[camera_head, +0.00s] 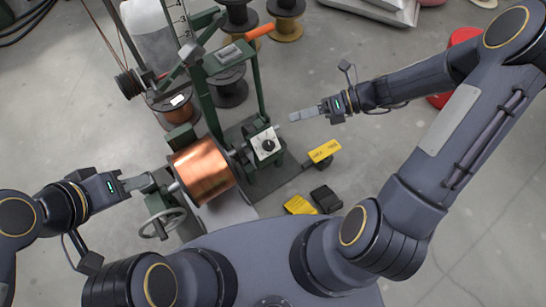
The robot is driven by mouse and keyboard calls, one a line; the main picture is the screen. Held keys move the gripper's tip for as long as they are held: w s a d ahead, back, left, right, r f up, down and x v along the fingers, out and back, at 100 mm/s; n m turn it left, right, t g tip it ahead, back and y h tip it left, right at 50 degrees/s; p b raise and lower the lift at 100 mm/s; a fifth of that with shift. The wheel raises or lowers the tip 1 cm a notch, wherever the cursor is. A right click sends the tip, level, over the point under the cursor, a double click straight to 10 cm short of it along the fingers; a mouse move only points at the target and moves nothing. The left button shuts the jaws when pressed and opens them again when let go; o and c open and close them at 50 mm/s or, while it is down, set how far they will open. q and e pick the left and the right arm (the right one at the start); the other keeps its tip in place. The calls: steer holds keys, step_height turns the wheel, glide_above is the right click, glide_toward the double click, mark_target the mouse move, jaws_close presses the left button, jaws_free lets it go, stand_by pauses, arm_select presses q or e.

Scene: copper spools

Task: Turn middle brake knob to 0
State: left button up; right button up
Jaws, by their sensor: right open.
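A brake knob, small and dark on a white dial plate (266,143), sits on the green machine just right of the large copper spool (201,169). The dial's marks are too small to read. My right gripper (292,116) is open and empty, to the right of and slightly above the dial in the picture, apart from it. My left gripper (148,181) is at the left end of the copper spool, above the handwheel (163,222). Its fingers overlap in this view, so their opening does not show.
Floor right of the dial is mostly clear.

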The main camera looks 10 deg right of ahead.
steer(key=w+f+m+t+y+b, duration=0.25)
steer(key=f+m+b, duration=0.25)
steer(key=f+m, duration=0.8)
steer(key=m+t+h+b, duration=0.1)
steer(key=m+t+b, duration=0.55)
steer(key=m, duration=0.55)
glide_toward(273, 147)
steer(key=x, duration=1)
steer(key=shift+f+b, duration=0.1)
steer(key=shift+b, duration=0.25)
arm_select(q)
step_height(273, 147, down, 15)
steer(key=shift+r, duration=0.15)
steer(key=shift+s, duration=0.1)
arm_select(e)
steer(key=shift+c, duration=0.2)
steer(key=c, duration=0.9)
steer(key=shift+n, duration=0.3)
